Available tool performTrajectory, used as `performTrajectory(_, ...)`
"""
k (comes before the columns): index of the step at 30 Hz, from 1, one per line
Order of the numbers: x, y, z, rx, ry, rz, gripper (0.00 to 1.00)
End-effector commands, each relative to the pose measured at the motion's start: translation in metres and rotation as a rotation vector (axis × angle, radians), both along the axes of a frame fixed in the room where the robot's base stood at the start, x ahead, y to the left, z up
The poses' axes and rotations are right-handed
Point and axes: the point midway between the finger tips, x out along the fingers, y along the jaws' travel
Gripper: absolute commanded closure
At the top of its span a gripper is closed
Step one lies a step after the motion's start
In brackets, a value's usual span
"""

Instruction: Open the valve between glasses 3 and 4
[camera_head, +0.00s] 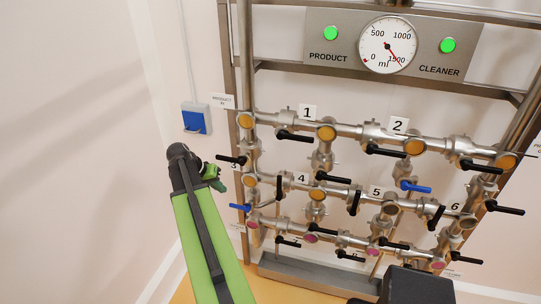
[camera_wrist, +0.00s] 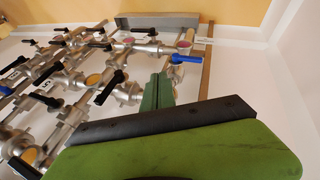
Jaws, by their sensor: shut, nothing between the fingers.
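In the head view, glass 3 (camera_head: 249,181) is a yellow round window at the left end of the middle pipe row. Glass 4 (camera_head: 317,194) is a similar yellow window to its right. The valve between them has a black handle (camera_head: 279,187) standing roughly upright, across the pipe. My gripper (camera_head: 217,181) is left of glass 3, apart from that handle. In the wrist view its green fingers (camera_wrist: 157,92) are together and empty. The wrist view is turned upside down, and I cannot tell for certain which black handle there belongs to this valve.
A blue handle (camera_head: 240,207) sticks out left below glass 3, and a black handle (camera_head: 232,159) above it. Several other valves crowd the rack. A panel (camera_head: 337,76) with a gauge is at the top. A blue switch (camera_head: 194,121) is on the wall; free room lies left.

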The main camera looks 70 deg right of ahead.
Motion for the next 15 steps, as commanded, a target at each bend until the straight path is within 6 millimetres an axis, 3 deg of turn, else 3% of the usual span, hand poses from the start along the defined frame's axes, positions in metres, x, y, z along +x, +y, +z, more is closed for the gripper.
performTrajectory(1,-0.032,-0.035,0.035,-0.038,0.007,-0.091,1.0)
performTrajectory(3,-0.068,-0.064,0.052,-0.083,0.018,-0.183,1.0)
performTrajectory(6,-0.1,-0.087,0.063,-0.122,0.029,-0.259,1.0)
performTrajectory(9,-0.11,-0.093,0.064,-0.134,0.032,-0.284,1.0)
performTrajectory(15,-0.113,-0.095,0.055,-0.134,0.032,-0.284,1.0)
